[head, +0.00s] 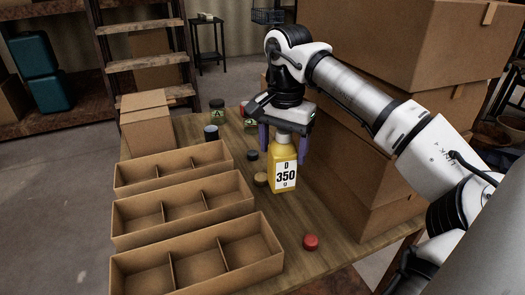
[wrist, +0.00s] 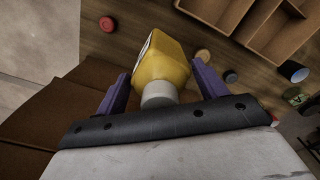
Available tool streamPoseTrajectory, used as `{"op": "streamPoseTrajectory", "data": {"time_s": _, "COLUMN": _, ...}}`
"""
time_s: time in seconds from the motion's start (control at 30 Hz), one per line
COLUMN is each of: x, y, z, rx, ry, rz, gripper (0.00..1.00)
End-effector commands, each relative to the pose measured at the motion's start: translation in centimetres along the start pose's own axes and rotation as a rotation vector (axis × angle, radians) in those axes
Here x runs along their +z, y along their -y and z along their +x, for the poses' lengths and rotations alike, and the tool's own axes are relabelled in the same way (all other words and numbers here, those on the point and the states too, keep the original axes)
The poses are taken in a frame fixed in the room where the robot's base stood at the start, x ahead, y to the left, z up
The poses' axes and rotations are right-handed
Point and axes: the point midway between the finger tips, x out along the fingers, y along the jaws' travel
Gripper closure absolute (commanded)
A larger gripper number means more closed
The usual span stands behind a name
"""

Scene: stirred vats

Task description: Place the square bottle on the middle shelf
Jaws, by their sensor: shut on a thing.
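A yellow square-sided bottle (head: 283,172) with a pale cap and a white label reading "D 350" is upright in the head view. My gripper (head: 284,148) is shut on it from above, its purple fingers on either side of the bottle's upper part. In the wrist view the yellow bottle (wrist: 165,62) and its cap show between the fingers (wrist: 161,80). Whether its base touches the table is hard to tell. A wooden shelf unit (head: 147,56) with several boards stands behind the table at the back left; which board is the middle one is unclear.
Three divided cardboard trays (head: 190,214) line the table's left side and look empty. A red lid (head: 311,242), dark and tan lids and several jars (head: 217,110) lie around. Large stacked cartons (head: 385,120) block the right. A small carton (head: 147,128) sits at the table's back left.

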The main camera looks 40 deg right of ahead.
Motion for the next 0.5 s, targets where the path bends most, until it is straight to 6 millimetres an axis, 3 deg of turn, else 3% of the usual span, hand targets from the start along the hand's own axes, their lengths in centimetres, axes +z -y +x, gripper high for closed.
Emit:
{"op": "streamPoseTrajectory", "data": {"time_s": 0.4, "x": 0.0, "y": 0.0, "z": -6.7, "rx": 0.000, "ry": -0.001, "rz": -0.001, "gripper": 0.79}}
{"op": "streamPoseTrajectory", "data": {"time_s": 0.5, "x": 0.0, "y": 0.0, "z": -7.6, "rx": 0.000, "ry": 0.000, "rz": -0.001, "gripper": 0.79}}
